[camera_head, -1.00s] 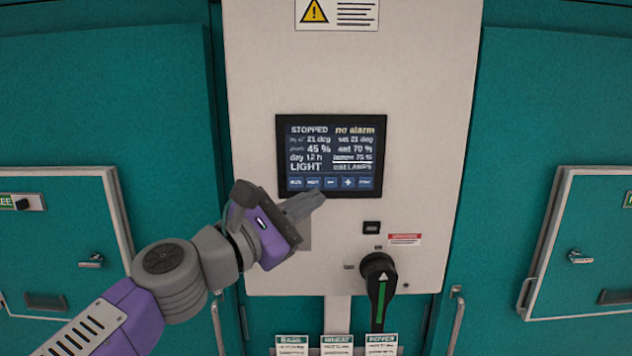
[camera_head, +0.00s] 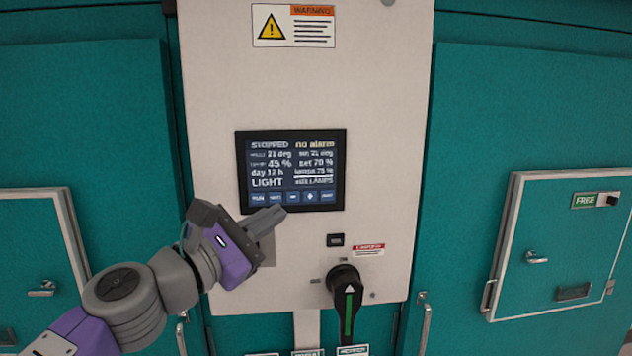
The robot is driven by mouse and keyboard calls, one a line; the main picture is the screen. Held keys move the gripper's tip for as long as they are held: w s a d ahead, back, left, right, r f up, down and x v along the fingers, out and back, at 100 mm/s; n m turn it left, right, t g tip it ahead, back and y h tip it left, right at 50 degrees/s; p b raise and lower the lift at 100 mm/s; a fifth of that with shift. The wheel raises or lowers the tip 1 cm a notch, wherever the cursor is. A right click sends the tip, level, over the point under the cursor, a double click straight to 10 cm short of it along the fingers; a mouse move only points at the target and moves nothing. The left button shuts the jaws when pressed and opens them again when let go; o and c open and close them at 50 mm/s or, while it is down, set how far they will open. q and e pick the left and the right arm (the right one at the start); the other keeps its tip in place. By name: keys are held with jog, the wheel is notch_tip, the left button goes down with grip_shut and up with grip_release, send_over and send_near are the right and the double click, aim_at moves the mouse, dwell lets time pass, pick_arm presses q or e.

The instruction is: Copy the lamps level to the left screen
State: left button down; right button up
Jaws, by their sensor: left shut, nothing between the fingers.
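The screen (camera_head: 291,171) is set in a pale panel and is lit. It reads STOPPED, no alarm, 21 deg, 45 %, set 70 %, day 12 h and LIGHT. A lamps line, apparently 75 %, is underlined, with a line ending in LAMPS below it. A row of blue buttons (camera_head: 293,197) runs along its bottom. My left gripper (camera_head: 279,212) is shut and empty, its fingertips just below the button row; I cannot tell whether they touch the panel. My right gripper is not in view.
A black rotary handle with a green stripe (camera_head: 347,302) and a small black switch (camera_head: 335,240) sit below the screen. A warning label (camera_head: 293,26) is above. Teal chamber doors flank the panel; the right one has a hatch marked FREE (camera_head: 584,200).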

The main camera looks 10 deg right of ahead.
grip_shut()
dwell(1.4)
